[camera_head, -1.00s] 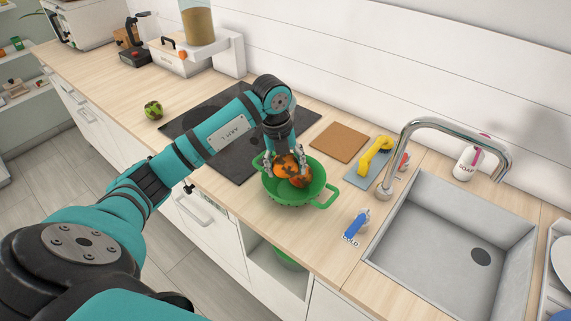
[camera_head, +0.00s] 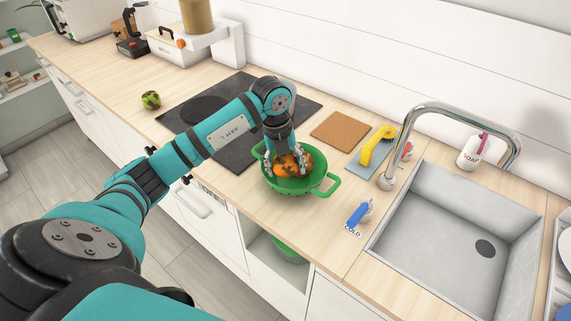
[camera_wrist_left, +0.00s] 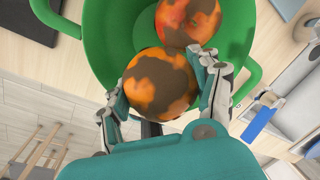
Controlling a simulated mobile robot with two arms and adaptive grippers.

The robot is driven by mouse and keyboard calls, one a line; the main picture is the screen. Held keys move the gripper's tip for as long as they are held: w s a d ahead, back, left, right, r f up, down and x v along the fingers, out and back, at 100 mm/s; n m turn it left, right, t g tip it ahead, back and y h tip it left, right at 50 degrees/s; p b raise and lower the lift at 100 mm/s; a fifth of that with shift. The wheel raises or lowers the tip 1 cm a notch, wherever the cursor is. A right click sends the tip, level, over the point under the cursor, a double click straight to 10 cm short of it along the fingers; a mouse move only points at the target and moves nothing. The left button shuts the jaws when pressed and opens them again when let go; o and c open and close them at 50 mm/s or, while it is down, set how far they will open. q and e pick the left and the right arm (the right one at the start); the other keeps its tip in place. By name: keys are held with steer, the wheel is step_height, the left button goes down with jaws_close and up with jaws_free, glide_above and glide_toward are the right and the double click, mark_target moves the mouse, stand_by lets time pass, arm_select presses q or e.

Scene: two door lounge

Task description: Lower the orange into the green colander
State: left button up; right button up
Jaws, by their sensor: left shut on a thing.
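The green colander (camera_head: 326,183) stands on the wooden counter beside the black hob. My left gripper (camera_head: 286,165) reaches down into it from above. In the left wrist view my left gripper (camera_wrist_left: 163,85) is shut on the orange (camera_wrist_left: 158,88), a round orange fruit with dark brown patches, with one finger on each side. A second, redder patched fruit (camera_wrist_left: 188,22) lies in the colander beside it. Whether the held orange touches the colander's bottom is hidden. My right gripper is not in view.
A steel tap (camera_head: 440,112) and a sink (camera_head: 440,245) are to the right. A brown board (camera_head: 340,131), a yellow brush (camera_head: 376,146) and a blue-handled item (camera_head: 358,213) lie nearby. A green patched fruit (camera_head: 151,99) sits left of the hob (camera_head: 215,105).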

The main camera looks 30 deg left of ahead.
mark_target(279, 158)
arm_select(q)
steer(key=shift+f, duration=0.25)
stand_by(0.5)
steer(key=o, duration=1.4)
steer(key=r, duration=0.8)
steer(key=s+a+r, duration=0.1)
steer(key=r, duration=0.3)
steer(key=shift+s+a, duration=0.1)
